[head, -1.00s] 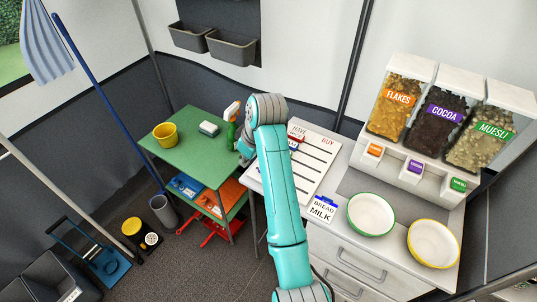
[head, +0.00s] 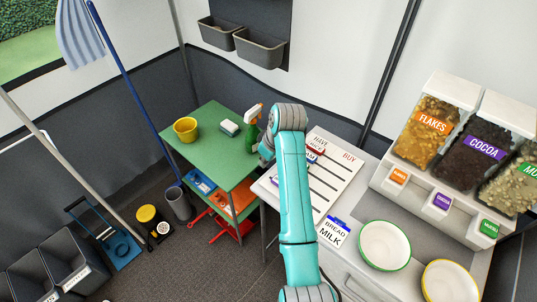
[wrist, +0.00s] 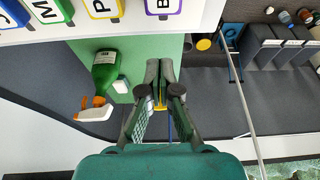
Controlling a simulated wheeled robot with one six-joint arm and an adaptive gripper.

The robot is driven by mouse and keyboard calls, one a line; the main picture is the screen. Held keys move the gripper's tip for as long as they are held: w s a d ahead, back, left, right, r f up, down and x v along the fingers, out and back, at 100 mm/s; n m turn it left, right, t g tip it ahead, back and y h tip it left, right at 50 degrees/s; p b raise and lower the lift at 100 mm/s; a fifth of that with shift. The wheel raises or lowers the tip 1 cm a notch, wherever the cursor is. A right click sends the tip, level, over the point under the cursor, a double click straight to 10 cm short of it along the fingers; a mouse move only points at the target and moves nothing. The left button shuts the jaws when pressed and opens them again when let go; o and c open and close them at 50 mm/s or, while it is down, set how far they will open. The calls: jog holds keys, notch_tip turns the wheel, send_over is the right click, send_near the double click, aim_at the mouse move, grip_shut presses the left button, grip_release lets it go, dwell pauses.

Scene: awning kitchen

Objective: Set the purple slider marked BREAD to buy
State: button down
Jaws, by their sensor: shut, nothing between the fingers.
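The white list board (head: 338,183) lies on the counter, with HAVE at its left column and BUY at its right. In the wrist view, a purple-edged slider marked B (wrist: 163,6) is cut off by the top edge, so its full word is hidden. In the head view, a small purple piece (head: 274,181) shows left of my arm, at the HAVE side. My gripper (wrist: 164,64) is shut and empty, apart from the sliders, over the green table's side of the board.
A green spray bottle (wrist: 104,72) stands on the green table (head: 205,150) close to my gripper, with a sponge (head: 228,127) and yellow bucket (head: 186,129). A BREAD MILK card (head: 334,232), bowls (head: 385,246) and cereal dispensers (head: 460,150) are on the counter.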

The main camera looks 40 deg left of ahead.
aim_at(269, 175)
jog(key=shift+d+f, duration=0.25)
jog(key=shift+f, duration=0.4)
jog(key=shift+d+f, duration=0.25)
jog(key=shift+f, duration=0.35)
jog(key=shift+s+d, duration=0.15)
jog(key=shift+d, duration=0.9)
